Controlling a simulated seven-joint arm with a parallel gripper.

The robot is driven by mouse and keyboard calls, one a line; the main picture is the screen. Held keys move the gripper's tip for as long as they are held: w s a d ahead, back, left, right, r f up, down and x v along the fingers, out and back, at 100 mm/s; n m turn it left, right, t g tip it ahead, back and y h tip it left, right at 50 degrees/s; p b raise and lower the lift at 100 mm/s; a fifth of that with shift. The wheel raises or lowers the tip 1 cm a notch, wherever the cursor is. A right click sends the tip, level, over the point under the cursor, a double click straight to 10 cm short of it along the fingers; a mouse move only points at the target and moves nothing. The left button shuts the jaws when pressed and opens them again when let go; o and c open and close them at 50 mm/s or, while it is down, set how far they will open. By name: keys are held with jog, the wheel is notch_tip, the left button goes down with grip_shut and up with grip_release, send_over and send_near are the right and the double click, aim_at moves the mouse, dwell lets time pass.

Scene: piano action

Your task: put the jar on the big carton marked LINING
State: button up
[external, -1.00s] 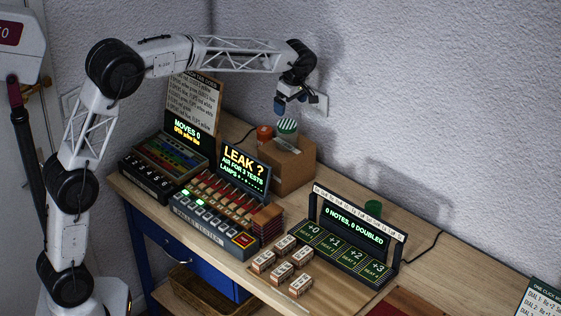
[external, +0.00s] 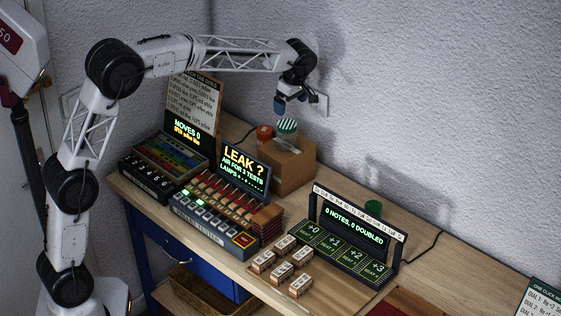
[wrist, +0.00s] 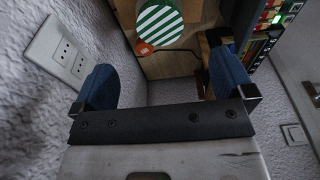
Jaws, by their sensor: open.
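A jar with a green-and-white striped lid (external: 287,125) stands at the brown carton (external: 291,172) near the back wall; whether it rests on the carton's top is hard to tell. The striped lid also shows at the top of the wrist view (wrist: 158,24), with an orange patch at its edge. No LINING mark is readable on the carton. My gripper (external: 280,106) is above the striped lid, apart from it, pointing down. In the wrist view its blue fingers (wrist: 163,82) are wide apart with nothing between them.
An orange-red round object (external: 264,132) stands left of the striped lid. A lit LEAK display (external: 244,170) is in front of the carton. A wall socket (wrist: 60,48) is close to my gripper.

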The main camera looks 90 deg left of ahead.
jog(key=s+d+r+m+t, duration=0.15)
jog(key=s+d+m, duration=0.3)
jog(key=d, duration=0.65)
jog(key=s+d+r+m, duration=0.3)
jog(key=s+d+m, duration=0.15)
jog(key=d, duration=0.65)
jog(key=s+d+r+m+t, duration=0.15)
jog(key=s+d+m, duration=0.3)
jog(key=d, duration=0.55)
jog(key=s+d+f+m, duration=0.3)
jog(key=s+d, duration=0.3)
jog(key=s, duration=0.3)
jog(key=s+d+f+m+h, duration=0.1)
jog(key=s+d+f+m, duration=0.2)
jog(key=s+d+m, duration=0.3)
jog(key=s+d+f+m, duration=0.3)
jog(key=s+d, duration=0.5)
jog(key=s, duration=0.5)
jog(key=shift+d+f+m+t, duration=0.15)
jog(key=shift+m+t, duration=0.25)
jog(key=shift+m, duration=0.45)
